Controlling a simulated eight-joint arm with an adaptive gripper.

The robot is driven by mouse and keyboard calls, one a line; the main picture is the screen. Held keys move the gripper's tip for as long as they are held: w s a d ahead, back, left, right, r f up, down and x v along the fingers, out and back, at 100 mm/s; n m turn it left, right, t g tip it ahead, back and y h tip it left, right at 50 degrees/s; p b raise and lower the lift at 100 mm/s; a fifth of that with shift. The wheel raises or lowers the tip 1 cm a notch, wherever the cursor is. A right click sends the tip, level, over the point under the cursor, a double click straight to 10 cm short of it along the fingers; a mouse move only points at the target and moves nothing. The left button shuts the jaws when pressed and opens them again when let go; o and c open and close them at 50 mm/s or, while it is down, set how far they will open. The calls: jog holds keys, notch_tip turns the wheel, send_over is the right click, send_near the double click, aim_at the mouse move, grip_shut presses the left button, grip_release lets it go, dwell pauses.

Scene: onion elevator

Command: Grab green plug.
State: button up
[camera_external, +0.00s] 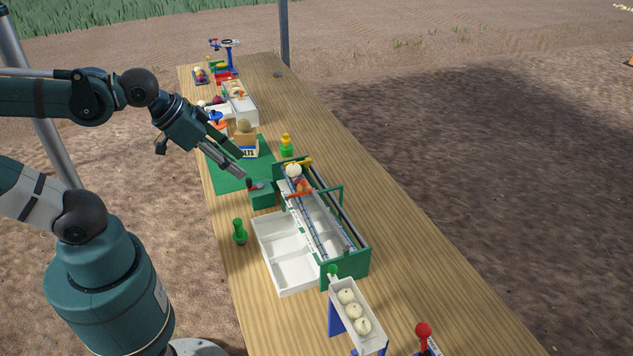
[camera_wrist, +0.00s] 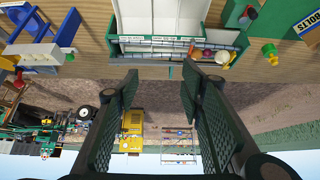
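A green plug (camera_external: 240,231) with a rounded head stands upright on the wooden table, left of the white divided tray, in the external view. My gripper (camera_external: 241,164) is above the green mat, up and away from the plug, reaching toward the right. In the wrist view my gripper (camera_wrist: 163,70) has its two fingers wide apart with nothing between them. I cannot make out the green plug in the wrist view.
The white tray (camera_external: 264,246) and green-framed sorter (camera_external: 346,266) lie right of the plug. A green box with a red switch (camera_external: 262,196) stands behind it. A yellow-and-green figure (camera_external: 287,149) and a chute of white onions (camera_external: 355,311) are nearby. The table left of the plug is narrow.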

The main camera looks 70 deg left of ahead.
dwell(0.4)
jog(key=n+g+b, duration=0.7)
jog(key=n+b, duration=0.1)
jog(key=n, duration=0.5)
send_over(240, 233)
jog(key=a, duration=0.2)
jog(key=f, duration=2.6)
jog(key=shift+w+d+f, duration=0.2)
jog(key=shift+w+d, duration=0.05)
jog(key=shift+s+a+f+n, duration=0.15)
jog(key=shift+f+n, duration=0.1)
jog(key=shift+f, duration=0.2)
jog(key=shift+s+a+f+n, duration=0.15)
jog(key=shift+f+n, duration=0.1)
jog(key=shift+f, duration=0.15)
jog(key=shift+f+b, duration=0.5)
jog(key=shift+f, duration=0.8)
jog(key=shift+w+f+b, duration=0.15)
jog(key=shift+f+b, duration=0.8)
jog(key=shift+f, duration=1.65)
